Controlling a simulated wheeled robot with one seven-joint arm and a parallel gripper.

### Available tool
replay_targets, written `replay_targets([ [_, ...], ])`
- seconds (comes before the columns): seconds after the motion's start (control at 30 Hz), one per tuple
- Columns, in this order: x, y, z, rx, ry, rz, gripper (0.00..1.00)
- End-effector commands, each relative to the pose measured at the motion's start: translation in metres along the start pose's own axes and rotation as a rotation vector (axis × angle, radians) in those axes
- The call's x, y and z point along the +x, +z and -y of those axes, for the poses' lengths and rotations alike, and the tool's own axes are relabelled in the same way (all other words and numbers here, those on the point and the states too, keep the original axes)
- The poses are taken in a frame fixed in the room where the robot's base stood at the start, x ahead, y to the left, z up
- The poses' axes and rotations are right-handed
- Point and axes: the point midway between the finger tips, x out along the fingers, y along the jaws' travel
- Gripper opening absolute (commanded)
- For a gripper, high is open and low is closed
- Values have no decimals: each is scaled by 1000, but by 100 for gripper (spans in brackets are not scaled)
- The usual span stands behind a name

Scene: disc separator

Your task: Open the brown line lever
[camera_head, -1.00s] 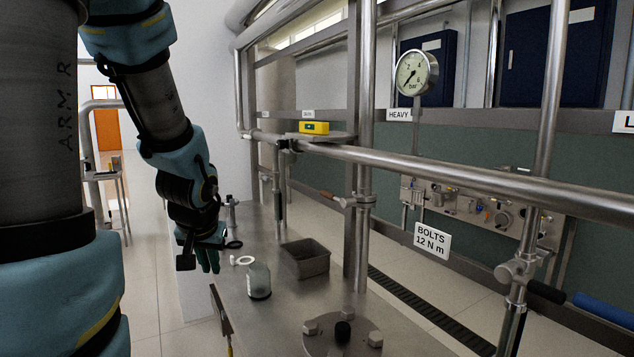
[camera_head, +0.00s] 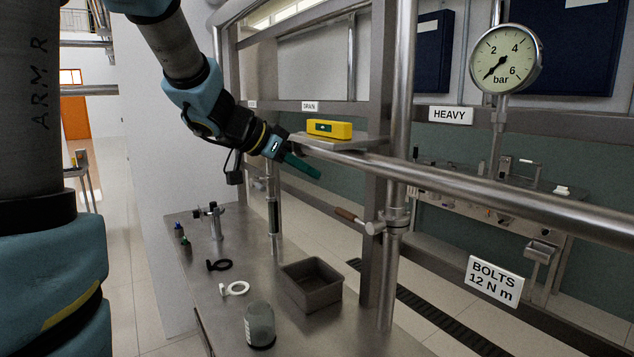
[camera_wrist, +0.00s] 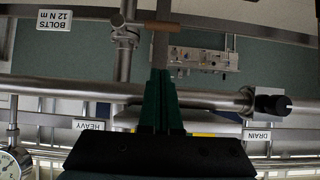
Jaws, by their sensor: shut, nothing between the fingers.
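The brown line lever (camera_head: 349,215) is a short brown handle on a steel valve (camera_head: 385,226) on the upright pipe, below the thick rail. It points left and slightly up from the valve. In the wrist view, which is upside down, the brown lever (camera_wrist: 164,26) lies just beyond the fingertips, with its valve (camera_wrist: 124,34) to its left. My gripper (camera_head: 317,174) has green fingers, closed together and empty. In the head view it is up and left of the lever, apart from it. The closed fingers also show in the wrist view (camera_wrist: 160,74).
A thick steel rail (camera_head: 480,190) runs across at gripper height. A yellow level (camera_head: 329,129) rests on a small shelf beside the gripper. Below, the steel table holds a grey bin (camera_head: 311,284), a jar (camera_head: 259,326) and rings (camera_head: 234,288). A gauge (camera_head: 505,58) stands at right.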

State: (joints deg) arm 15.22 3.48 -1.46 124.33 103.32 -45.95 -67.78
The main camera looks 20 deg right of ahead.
Motion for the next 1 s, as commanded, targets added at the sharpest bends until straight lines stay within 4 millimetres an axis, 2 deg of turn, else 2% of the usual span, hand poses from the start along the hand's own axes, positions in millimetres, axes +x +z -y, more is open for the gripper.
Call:
replay_targets([
  [0.47, 94, 1, 0, -3, 0, 1, 0],
  [0.5, 98, 9, 1, -5, 0, 2, 0],
  [0.7, 114, 25, 0, -4, -1, 1, 0],
  [1.0, 118, 29, 1, -2, -3, 0, 0],
])
